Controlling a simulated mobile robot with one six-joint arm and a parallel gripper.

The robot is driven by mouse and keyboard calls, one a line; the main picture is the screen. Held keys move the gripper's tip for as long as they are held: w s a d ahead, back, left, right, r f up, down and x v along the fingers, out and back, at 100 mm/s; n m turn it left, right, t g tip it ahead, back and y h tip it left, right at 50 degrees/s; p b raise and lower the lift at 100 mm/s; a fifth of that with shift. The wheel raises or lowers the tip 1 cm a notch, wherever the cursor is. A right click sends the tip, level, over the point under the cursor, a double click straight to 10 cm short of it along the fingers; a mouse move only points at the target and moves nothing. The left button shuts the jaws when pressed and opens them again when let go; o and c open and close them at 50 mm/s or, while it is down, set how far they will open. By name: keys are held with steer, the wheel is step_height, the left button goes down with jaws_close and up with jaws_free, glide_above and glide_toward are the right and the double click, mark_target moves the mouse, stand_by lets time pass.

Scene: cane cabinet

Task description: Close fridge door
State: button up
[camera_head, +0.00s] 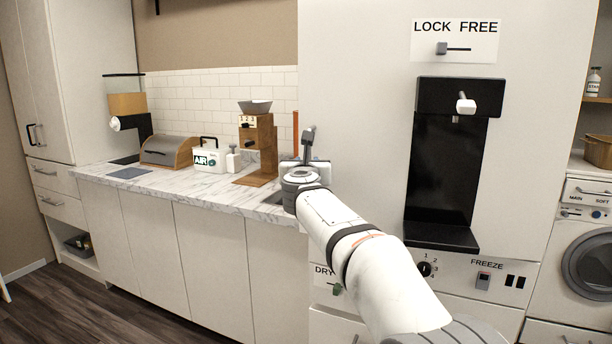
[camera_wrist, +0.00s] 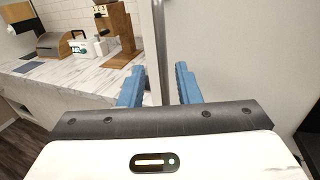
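A large white fridge front (camera_head: 360,90) fills the centre and right of the head view, with a "LOCK FREE" slider label and a black dispenser recess (camera_head: 440,170). In the wrist view a pale door panel (camera_wrist: 230,60) stands on the right, with a vertical metal handle bar (camera_wrist: 158,45) along its left side. My gripper (camera_wrist: 158,82) is open, its two blue fingers on either side of the bar with visible gaps. In the head view my gripper (camera_head: 307,140) is at the left edge of the fridge front, partly hidden by my wrist. I cannot tell how far the door is open.
A marble counter (camera_head: 250,201) on the left holds a wooden grinder (camera_head: 263,150), a white AIR box (camera_head: 210,158) and a bread box (camera_head: 168,150). A washing machine (camera_head: 570,230) stands at the right. Dark floor is free at the lower left.

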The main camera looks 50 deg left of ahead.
steer(key=shift+s+d, duration=0.25)
steer(key=shift+d, duration=0.05)
